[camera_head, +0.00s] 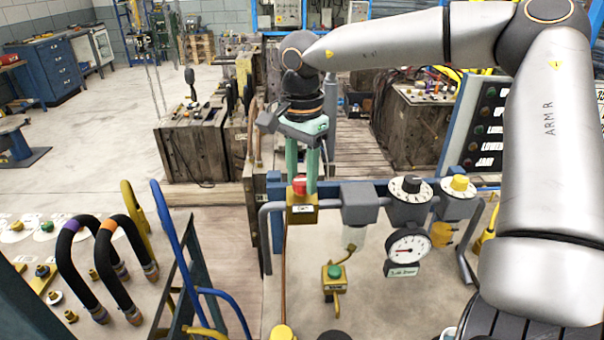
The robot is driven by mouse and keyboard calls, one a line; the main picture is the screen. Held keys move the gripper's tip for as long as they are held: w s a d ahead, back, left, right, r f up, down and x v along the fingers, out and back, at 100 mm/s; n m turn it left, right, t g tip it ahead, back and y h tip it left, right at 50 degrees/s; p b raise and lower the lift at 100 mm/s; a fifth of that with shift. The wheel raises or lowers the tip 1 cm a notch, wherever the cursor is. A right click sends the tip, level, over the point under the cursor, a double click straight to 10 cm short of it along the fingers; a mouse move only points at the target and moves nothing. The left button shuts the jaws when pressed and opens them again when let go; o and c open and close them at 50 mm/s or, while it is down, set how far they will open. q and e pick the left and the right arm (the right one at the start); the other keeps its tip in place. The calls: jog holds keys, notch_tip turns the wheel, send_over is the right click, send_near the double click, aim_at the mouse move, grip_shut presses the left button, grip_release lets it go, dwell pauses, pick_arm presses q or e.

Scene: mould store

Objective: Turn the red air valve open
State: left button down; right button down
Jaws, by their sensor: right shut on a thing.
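The red air valve (299,186) is a small red knob on top of a yellow block (302,212) at the left end of a grey air line. My right gripper (307,184) points down from above with its pale green fingers around the red knob, shut on it. The fingers hide part of the knob, and I cannot tell its turned angle. My right arm reaches in from the right side of the view. My left gripper is not in view.
Right of the valve are a grey filter unit (360,205), a black dial knob (409,188), a yellow knob (459,183) and a pressure gauge (408,249). A green-topped yellow valve (334,278) sits lower. Black hoses (80,260) and a blue frame (172,240) stand at left.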

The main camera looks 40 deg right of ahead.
aim_at(302, 180)
dwell(0.3)
jog(key=shift+c, duration=2.2)
grip_release()
notch_tip(302, 180, up, 13)
jog(key=shift+f, duration=0.2)
